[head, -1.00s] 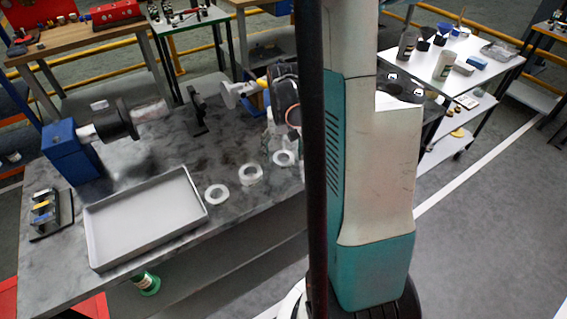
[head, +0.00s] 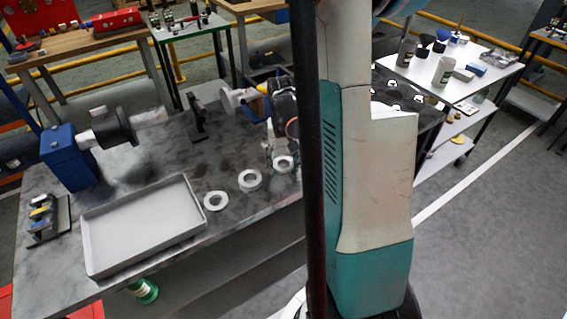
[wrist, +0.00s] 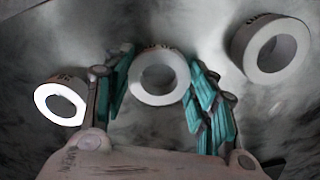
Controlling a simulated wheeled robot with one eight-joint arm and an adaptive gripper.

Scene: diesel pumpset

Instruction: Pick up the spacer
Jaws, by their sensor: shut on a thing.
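Several white ring-shaped spacers rest on the grey marbled table. In the head view, my gripper (head: 280,150) is down at the right-hand visible spacer (head: 284,168). In the wrist view, my gripper (wrist: 160,72) has its teal ribbed fingers on both sides of a spacer (wrist: 160,99), closed against its outer wall. No clear gap under this spacer can be made out. One spacer (wrist: 41,97) lies left of the fingers and another (wrist: 252,58) lies to the right. Two more free-standing spacers (head: 206,202) and (head: 242,184) show in the head view.
An empty grey tray (head: 90,250) lies at the table's front left. A blue block machine (head: 66,160) with a dark cylinder stands behind it. A black upright bracket (head: 197,122) stands behind the spacers. My arm hides the table's right end.

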